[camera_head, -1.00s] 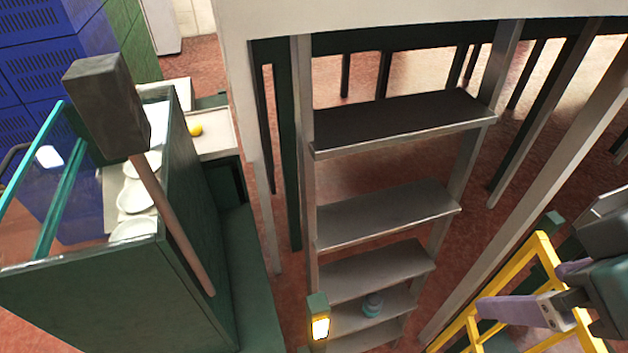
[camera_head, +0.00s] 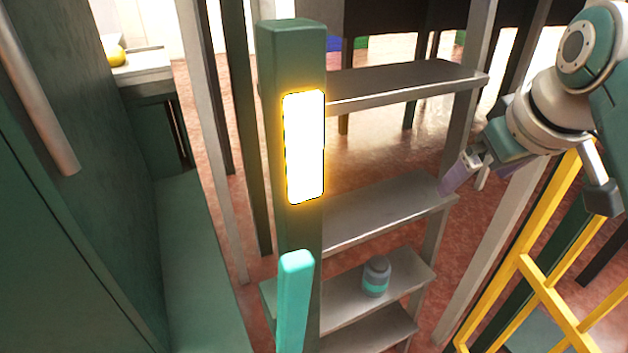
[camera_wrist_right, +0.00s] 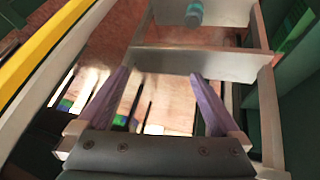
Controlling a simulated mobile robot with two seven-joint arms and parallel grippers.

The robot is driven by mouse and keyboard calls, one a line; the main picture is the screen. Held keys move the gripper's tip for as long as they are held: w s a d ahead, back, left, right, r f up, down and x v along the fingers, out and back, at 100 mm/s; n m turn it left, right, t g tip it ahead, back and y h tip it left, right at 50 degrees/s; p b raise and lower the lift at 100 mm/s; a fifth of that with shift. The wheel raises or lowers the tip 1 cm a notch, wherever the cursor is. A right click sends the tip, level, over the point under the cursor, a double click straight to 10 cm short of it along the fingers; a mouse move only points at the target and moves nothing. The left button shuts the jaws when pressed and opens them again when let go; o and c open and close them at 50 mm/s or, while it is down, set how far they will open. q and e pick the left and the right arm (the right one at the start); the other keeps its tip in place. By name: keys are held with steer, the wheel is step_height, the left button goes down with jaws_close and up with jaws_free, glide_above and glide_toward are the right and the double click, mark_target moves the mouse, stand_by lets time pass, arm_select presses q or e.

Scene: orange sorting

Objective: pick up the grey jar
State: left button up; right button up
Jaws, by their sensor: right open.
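The grey jar (camera_head: 376,277) has a teal band and stands upright on a lower step of the grey steps in the head view. It also shows in the right wrist view (camera_wrist_right: 194,14), near the top edge. My right gripper (camera_head: 449,186) is above the jar and to its right in the head view, apart from it. In the right wrist view its two purple fingers (camera_wrist_right: 158,75) are spread wide with nothing between them. My left gripper is not in view.
Grey steps (camera_head: 385,212) rise in the middle, with a post bearing a bright lamp (camera_head: 305,147) in front. A yellow frame (camera_head: 545,290) stands at right. A dark green cabinet (camera_head: 75,230) fills the left; a yellow fruit (camera_head: 115,55) lies behind it.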

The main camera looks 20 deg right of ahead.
steer(key=w+f+b, duration=0.4)
steer(key=f+b, duration=1)
steer(key=f, duration=0.2)
steer(key=t+y+b, duration=0.1)
steer(key=y+b, duration=0.1)
steer(key=b, duration=1.1)
glide_above(384, 271)
steer(key=s, duration=0.3)
step_height(384, 271, down, 12)
steer(key=shift+w+a+f+b, duration=0.2)
steer(key=shift+f+b, duration=0.35)
steer(key=shift+b, duration=0.15)
steer(key=b+x, duration=0.3)
steer(key=x, duration=0.1)
steer(key=b+x, duration=0.4)
steer(key=shift+s+a+f, duration=0.15)
steer(key=shift+f, duration=0.05)
steer(key=shift+w+f+b, duration=0.35)
steer(key=shift+b, duration=0.15)
steer(key=shift+r, duration=0.1)
steer(key=c, duration=1.5)
